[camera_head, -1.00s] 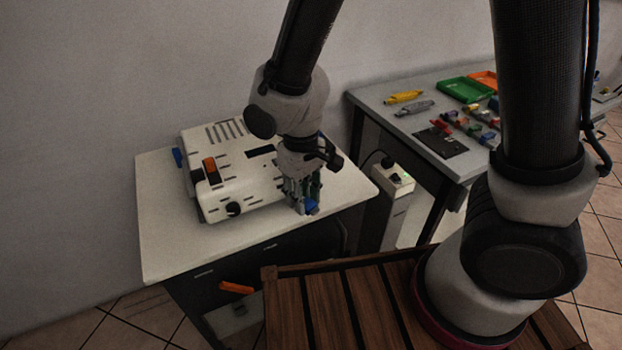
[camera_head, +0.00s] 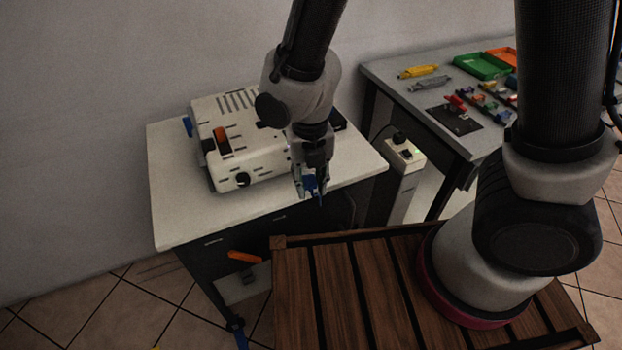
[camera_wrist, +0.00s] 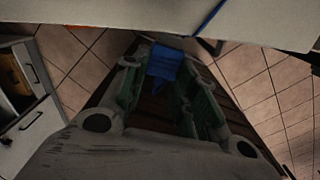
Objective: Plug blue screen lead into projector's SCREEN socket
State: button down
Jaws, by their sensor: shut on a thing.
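The white projector (camera_head: 235,138) sits on the pale top of the small table (camera_head: 172,215). A blue piece shows at its left side (camera_head: 188,125) and an orange one on its upper face. My gripper (camera_head: 311,190) is at the right of the projector, near the table's front edge. It is shut on the blue plug of the screen lead (camera_head: 310,183). The blue plug also shows between the fingers in the wrist view (camera_wrist: 165,66). A thin blue cable (camera_wrist: 212,14) crosses the pale surface there. The SCREEN socket cannot be made out.
A grey workbench (camera_head: 385,72) at the right back holds a green tray (camera_head: 481,66), a yellow tool (camera_head: 418,71) and small coloured parts. A white power box (camera_head: 404,155) stands between the tables. An orange item (camera_head: 244,257) is on the small table's dark front. Table space left of the projector is clear.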

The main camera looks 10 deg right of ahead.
jog(key=shift+n, duration=1.1)
jog(key=shift+w+a, duration=0.25)
jog(key=shift+w, duration=0.5)
jog(key=shift+w+a, duration=0.25)
jog(key=shift+w, duration=0.5)
jog(key=shift+w+a, duration=0.25)
jog(key=shift+w, duration=0.5)
jog(key=shift+w+a, duration=0.2)
jog(key=shift+w, duration=0.35)
jog(key=shift+w+a, duration=0.15)
jog(key=shift+w, duration=0.35)
jog(key=c, duration=1.1)
grip_release()
jog(key=shift+o, duration=0.2)
